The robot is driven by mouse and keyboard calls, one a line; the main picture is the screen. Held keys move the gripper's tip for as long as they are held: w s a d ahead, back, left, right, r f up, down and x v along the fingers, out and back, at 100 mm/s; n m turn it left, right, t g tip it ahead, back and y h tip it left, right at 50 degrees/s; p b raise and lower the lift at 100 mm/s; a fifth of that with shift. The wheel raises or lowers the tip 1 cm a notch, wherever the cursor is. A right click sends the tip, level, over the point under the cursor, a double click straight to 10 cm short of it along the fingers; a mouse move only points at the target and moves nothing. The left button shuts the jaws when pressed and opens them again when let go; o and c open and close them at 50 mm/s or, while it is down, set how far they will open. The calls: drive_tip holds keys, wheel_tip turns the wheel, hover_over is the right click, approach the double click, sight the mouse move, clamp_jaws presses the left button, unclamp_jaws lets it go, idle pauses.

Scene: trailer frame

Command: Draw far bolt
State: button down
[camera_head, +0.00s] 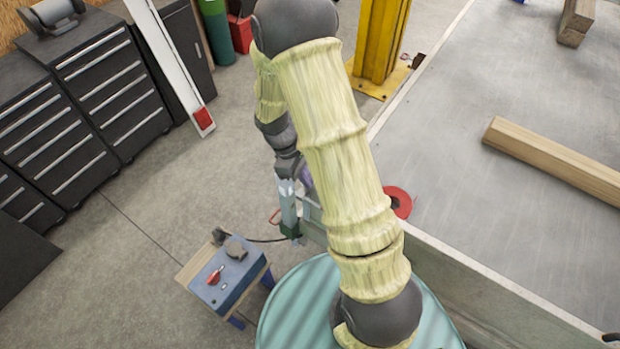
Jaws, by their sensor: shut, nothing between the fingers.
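My arm reaches up from the bottom and bends down behind its own pale-sleeved link. My gripper (288,178) points down at the left side of that link, beside the trailer frame edge, and it is small and partly covered. It is shut with nothing visible in it. A grey upright metal part (289,208) with a dark green foot stands just below it; I cannot tell whether they touch. I cannot make out the far bolt for certain, as my arm covers part of the trailer edge. A red disc (397,201) shows right of my arm at that edge.
A blue control box (228,277) with a red knob stands on a small stand at lower left, its cable running toward the grey part. The trailer bed (470,130) fills the right, with a wooden beam (553,162). A yellow post (379,45) stands behind.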

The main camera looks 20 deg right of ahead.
drive_tip(key=shift+p+v, duration=0.8)
drive_tip(key=shift+v, duration=0.7)
drive_tip(key=s+r+m+t+y+b, duration=0.3)
drive_tip(key=s+r+m+t+b, duration=0.1)
drive_tip(key=s+r+m, duration=0.5)
drive_tip(key=shift+a+r+t, duration=0.2)
drive_tip(key=shift+r+t, duration=0.35)
drive_tip(key=shift+t, duration=0.25)
drive_tip(key=shift+w, duration=0.15)
